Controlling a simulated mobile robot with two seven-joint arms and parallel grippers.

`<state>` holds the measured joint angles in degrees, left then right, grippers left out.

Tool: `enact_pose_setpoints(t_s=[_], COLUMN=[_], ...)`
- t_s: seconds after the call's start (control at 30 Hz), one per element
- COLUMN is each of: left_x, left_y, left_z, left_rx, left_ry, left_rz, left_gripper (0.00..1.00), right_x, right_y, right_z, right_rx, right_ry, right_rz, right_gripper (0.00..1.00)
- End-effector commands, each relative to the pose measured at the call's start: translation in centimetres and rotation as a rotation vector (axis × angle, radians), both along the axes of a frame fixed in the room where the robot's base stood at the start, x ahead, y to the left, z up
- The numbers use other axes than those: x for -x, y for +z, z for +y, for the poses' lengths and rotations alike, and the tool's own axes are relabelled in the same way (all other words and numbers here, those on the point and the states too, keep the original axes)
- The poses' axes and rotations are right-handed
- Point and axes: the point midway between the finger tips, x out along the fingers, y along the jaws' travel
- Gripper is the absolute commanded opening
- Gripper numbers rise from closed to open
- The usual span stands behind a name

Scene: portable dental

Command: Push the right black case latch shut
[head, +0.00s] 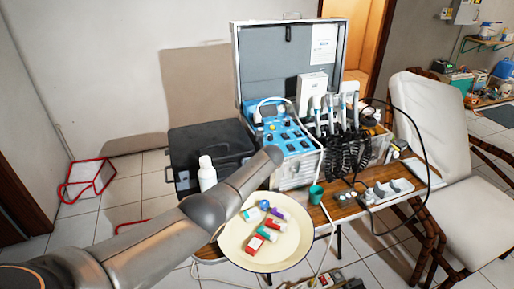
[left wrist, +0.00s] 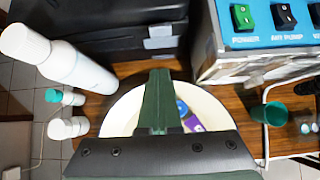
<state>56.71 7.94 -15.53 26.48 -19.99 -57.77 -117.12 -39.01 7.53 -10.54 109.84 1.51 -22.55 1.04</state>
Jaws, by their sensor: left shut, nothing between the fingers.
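The black case (head: 205,145) lies closed on the wooden table, left of the blue dental unit. Its front edge crosses the top of the left wrist view (left wrist: 105,30). A light grey latch (left wrist: 158,38) shows on its front near the right end; I cannot tell if it is fully shut. My left gripper (left wrist: 158,76) is shut and empty, its dark green fingertips just below the latch in that view, apparently apart from it. In the head view my left arm reaches in front of the case; its fingers cannot be made out. My right gripper is not in view.
A white bottle (head: 207,173) stands before the case, close left of my arm. A cream round tray (head: 240,252) with several small coloured items lies below my arm. The blue dental unit (head: 285,135) and a green cup (head: 316,194) stand to the right.

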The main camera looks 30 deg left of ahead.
Motion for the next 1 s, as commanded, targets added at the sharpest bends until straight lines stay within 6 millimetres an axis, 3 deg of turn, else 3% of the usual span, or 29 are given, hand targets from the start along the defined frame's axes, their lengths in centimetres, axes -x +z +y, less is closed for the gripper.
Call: enact_pose_setpoints(t_s=[0.23,0.6,0.8,1.0], left_x=[0.3,1.1,1.4,1.4], left_y=[2.4,8.0,9.3,9.4], left_z=[-0.3,-1.4,-1.7,-1.7], left_rx=[0.0,0.0,0.0,-0.001], left_ry=[0.001,0.0,0.0,-0.001], left_rz=[-0.009,-0.009,-0.006,-0.005], left_gripper=[0.0,0.0,0.0,0.0], right_x=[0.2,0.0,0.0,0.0], right_y=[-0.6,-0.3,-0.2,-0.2], right_z=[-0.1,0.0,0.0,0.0], right_rx=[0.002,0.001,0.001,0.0], right_ry=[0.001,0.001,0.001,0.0], right_rz=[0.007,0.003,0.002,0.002], right_gripper=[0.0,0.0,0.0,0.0])
